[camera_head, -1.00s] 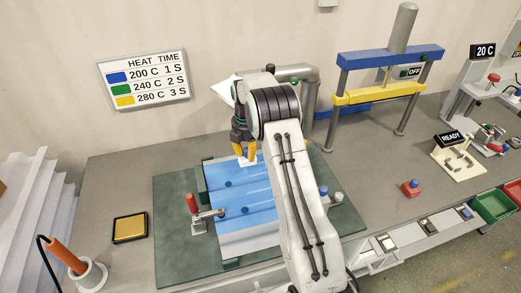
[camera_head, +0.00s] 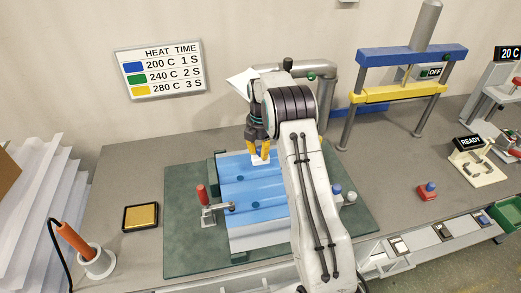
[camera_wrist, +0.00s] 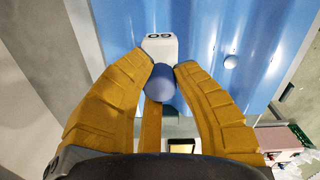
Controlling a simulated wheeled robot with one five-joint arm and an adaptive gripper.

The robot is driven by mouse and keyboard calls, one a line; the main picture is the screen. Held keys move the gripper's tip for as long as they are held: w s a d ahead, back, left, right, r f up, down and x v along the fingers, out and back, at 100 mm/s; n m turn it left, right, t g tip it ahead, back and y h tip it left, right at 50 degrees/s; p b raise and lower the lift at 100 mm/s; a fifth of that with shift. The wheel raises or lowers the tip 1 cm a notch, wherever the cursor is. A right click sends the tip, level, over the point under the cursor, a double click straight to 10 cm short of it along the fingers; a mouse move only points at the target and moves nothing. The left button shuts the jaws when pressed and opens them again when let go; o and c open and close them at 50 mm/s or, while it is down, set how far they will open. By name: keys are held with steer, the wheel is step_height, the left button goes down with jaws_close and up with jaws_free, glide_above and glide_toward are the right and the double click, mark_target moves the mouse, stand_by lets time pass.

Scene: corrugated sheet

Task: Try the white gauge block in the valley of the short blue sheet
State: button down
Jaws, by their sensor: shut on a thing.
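The short blue sheet (camera_head: 262,187) lies on the green board, with ridges and valleys running across it. My gripper (camera_head: 259,154) is over its far part, with yellow fingers pointing down. The fingers are shut on the round blue-grey knob of the white gauge block (camera_head: 257,162). In the wrist view the white block (camera_wrist: 160,46), with dark ring marks on its end, shows beyond the fingertips (camera_wrist: 160,76) against the blue sheet (camera_wrist: 215,35). I cannot tell whether the block touches the sheet, and its underside is hidden.
A red-handled clamp (camera_head: 203,196) stands at the sheet's left edge. My arm covers the sheet's right side. A yellow pad (camera_head: 141,216) and an orange-handled tool in a holder (camera_head: 78,243) are at left. A blue-and-yellow press (camera_head: 400,90) stands behind right.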

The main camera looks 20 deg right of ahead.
steer(key=shift+f+b, duration=2.4)
steer(key=shift+f, duration=0.9)
steer(key=shift+f, duration=0.2)
steer(key=c, duration=1)
jaws_free()
steer(key=shift+c, duration=0.2)
